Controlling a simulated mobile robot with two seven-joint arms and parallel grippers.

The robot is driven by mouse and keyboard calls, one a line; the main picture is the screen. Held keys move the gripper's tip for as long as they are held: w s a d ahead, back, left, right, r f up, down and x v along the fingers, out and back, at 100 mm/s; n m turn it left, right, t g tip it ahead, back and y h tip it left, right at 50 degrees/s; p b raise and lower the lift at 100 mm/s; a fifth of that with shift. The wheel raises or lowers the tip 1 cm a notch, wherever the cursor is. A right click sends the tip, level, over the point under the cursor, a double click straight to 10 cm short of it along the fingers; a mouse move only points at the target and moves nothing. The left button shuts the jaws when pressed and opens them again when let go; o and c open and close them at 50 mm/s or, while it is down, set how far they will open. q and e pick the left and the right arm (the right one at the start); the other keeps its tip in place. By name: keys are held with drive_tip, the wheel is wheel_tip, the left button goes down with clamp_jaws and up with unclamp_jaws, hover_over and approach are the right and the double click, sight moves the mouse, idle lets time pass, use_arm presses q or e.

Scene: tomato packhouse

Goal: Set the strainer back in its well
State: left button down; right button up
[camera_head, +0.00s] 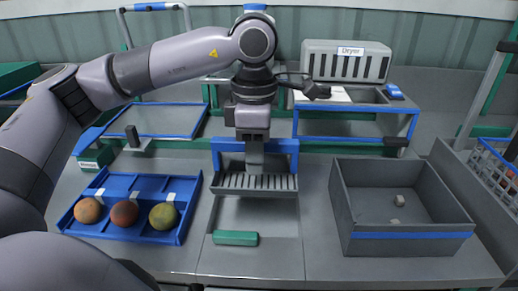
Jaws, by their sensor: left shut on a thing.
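The strainer (230,181) is a grey slotted piece in the middle of the bench. My left gripper (255,163) points down from above and is shut on it, covering its back middle part. The well (268,216) looks like the pale rectangular recess in the bench directly in front of and below the strainer. I cannot tell whether the strainer touches the well's edge or hangs above it. My right gripper is not in view.
A green block (235,238) lies at the front of the well. A blue tray (123,182) with three round fruits stands left, an open grey crate (410,242) right. A blue bracket (285,147) stands behind the strainer. A dryer (345,62) stands at the back.

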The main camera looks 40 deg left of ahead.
sight(255, 183)
use_arm(q)
wheel_tip(255, 183, down, 2)
drive_tip(key=shift+f+b, duration=0.25)
drive_tip(key=shift+b, duration=0.55)
wheel_tip(255, 183, down, 4)
drive_tip(key=shift+r+b, duration=0.25)
drive_tip(key=shift+b, duration=1)
wheel_tip(255, 183, down, 3)
drive_tip(key=shift+b, duration=1.25)
drive_tip(key=shift+f, duration=0.35)
drive_tip(key=shift+f+b, duration=0.55)
drive_tip(key=shift+b, duration=0.15)
drive_tip(key=c, duration=0.8)
unclamp_jaws()
drive_tip(key=shift+c, duration=0.2)
drive_tip(key=c, duration=0.3)
